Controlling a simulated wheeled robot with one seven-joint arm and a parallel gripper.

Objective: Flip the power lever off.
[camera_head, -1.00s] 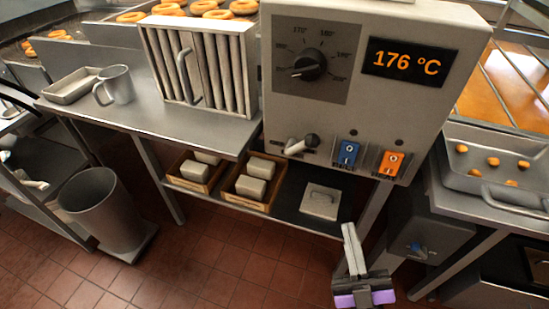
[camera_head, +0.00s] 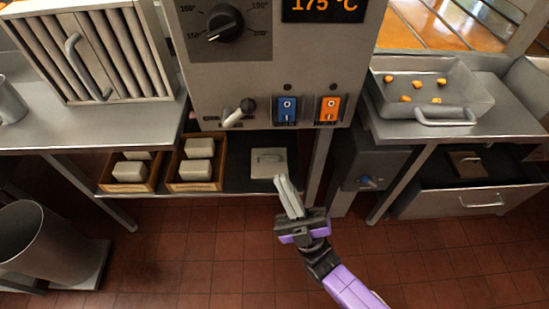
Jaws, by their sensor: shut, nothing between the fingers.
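A small lever (camera_head: 236,114) with a white part and a black round part sits low on the grey control panel (camera_head: 300,65), left of the switches. It lies at a slant, its white part toward the lower left. The small labels beside it are too small to read. My gripper (camera_head: 281,179) is below the panel and to the right of the lever, apart from it. Its two pale fingers are shut together, empty, and point up.
A blue switch (camera_head: 286,110) and an orange switch (camera_head: 328,109) sit right of the lever. A dial (camera_head: 225,22) and a display (camera_head: 322,6) are above. Below is a shelf with wooden boxes (camera_head: 169,175) and a flat lidded block (camera_head: 269,161). A metal tray (camera_head: 445,98) stands right.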

